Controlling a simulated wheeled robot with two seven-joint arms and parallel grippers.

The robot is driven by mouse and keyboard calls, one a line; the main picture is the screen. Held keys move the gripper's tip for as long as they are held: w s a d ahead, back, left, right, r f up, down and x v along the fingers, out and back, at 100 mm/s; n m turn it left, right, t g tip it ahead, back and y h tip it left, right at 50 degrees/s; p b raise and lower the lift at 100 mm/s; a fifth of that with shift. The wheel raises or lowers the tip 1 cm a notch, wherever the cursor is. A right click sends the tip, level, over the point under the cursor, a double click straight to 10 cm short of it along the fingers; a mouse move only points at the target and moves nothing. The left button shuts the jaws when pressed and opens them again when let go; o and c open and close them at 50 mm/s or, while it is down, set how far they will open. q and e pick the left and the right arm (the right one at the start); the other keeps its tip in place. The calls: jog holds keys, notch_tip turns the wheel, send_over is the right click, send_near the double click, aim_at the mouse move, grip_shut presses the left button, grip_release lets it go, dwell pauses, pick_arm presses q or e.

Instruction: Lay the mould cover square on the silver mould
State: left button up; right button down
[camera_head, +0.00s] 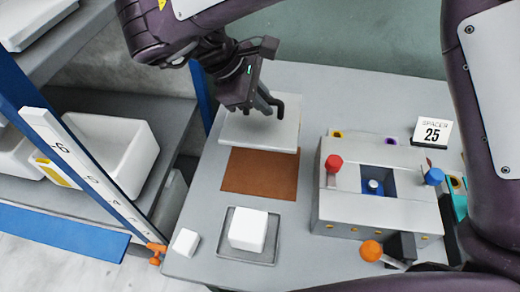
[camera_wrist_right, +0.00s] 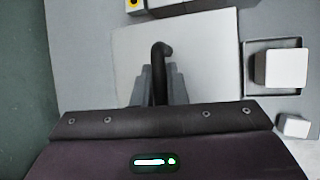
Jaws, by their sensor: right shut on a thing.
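The mould cover (camera_head: 262,133), a flat pale plate with a black hooked handle, hangs under my right gripper (camera_head: 266,107), over the back part of a brown mat. My right gripper is shut on the handle. In the right wrist view, the plate (camera_wrist_right: 212,62) lies beneath the gripper (camera_wrist_right: 160,88) and hides the mat. The likely silver mould (camera_head: 248,261), a shallow square grey tray with a white block (camera_head: 248,231) in it, stands in front of the mat, apart from the cover. It also shows at the right of the wrist view (camera_wrist_right: 247,70). My left gripper is out of view.
The brown mat (camera_head: 260,184) lies bare in front. A grey press box (camera_head: 345,212) with red, blue and orange knobs stands to the right. A small white block (camera_head: 185,242) sits near the table's left edge.

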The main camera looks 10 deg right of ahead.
notch_tip(320, 180, down, 17)
jog(key=shift+f+p, duration=0.1)
jog(key=shift+p, duration=0.2)
jog(key=shift+f, duration=0.35)
jog(key=c, duration=1.9)
grip_release()
jog(key=shift+f, duration=0.15)
jog(key=o, duration=0.4)
jog(key=shift+o, duration=0.2)
